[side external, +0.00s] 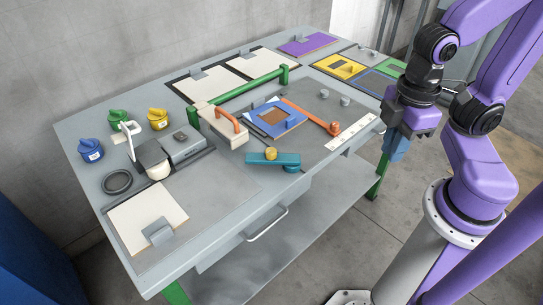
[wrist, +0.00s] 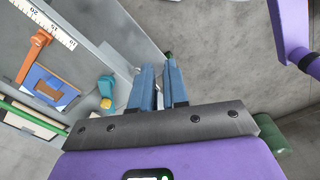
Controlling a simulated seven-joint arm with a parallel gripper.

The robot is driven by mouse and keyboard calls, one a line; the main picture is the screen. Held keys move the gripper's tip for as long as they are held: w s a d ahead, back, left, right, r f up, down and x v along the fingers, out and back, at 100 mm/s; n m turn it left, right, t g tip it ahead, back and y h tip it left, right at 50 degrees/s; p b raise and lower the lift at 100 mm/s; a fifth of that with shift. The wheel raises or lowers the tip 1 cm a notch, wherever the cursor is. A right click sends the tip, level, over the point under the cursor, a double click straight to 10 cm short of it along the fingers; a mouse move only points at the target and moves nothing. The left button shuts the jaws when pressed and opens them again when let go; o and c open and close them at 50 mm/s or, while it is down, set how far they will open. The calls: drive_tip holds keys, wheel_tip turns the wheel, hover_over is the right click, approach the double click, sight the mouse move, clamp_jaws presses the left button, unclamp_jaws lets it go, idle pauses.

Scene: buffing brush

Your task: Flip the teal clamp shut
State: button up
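The teal clamp (side external: 285,160) is a flat bar with a yellow knob on top, at the front edge of the table. Its bar points left along the edge, apart from the blue frame (side external: 289,121) with the brown middle. An orange clamp (side external: 312,117) reaches to the frame's far corner. My gripper (side external: 396,150) hangs beyond the table's right end, well apart from the clamp. In the wrist view its blue fingers (wrist: 159,70) have a narrow empty gap.
A white ruler strip (side external: 351,132) lies right of the frame. A green bar handle (side external: 250,88) and an orange-handled block (side external: 222,126) stand behind and left. Colored pots (side external: 91,150) stand far left. The space above the table's front edge is clear.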

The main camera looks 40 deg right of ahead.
sight(273, 156)
drive_tip(key=shift+w+a, duration=0.2)
drive_tip(key=shift+w, duration=0.15)
clamp_jaws()
drive_tip(key=w+a+f+m+t+h, duration=0.1)
drive_tip(key=w+a+f+m, duration=0.2)
drive_tip(key=w+a+m, duration=0.4)
drive_tip(key=w+a+f+m+t+h, duration=0.2)
drive_tip(key=w+a+f+m, duration=0.1)
drive_tip(key=w+a+m, duration=0.5)
drive_tip(key=shift+w+a+f+m+h, duration=0.2)
drive_tip(key=shift+w+f+m+h, duration=0.15)
drive_tip(key=shift+w+m, duration=2.2)
drive_tip(key=shift+s+m, duration=0.65)
drive_tip(key=x, duration=1)
drive_tip(key=shift+f, duration=0.25)
drive_tip(key=shift+w+d+r, duration=0.2)
drive_tip(key=shift+w+d, duration=1.15)
drive_tip(key=shift+w, duration=0.05)
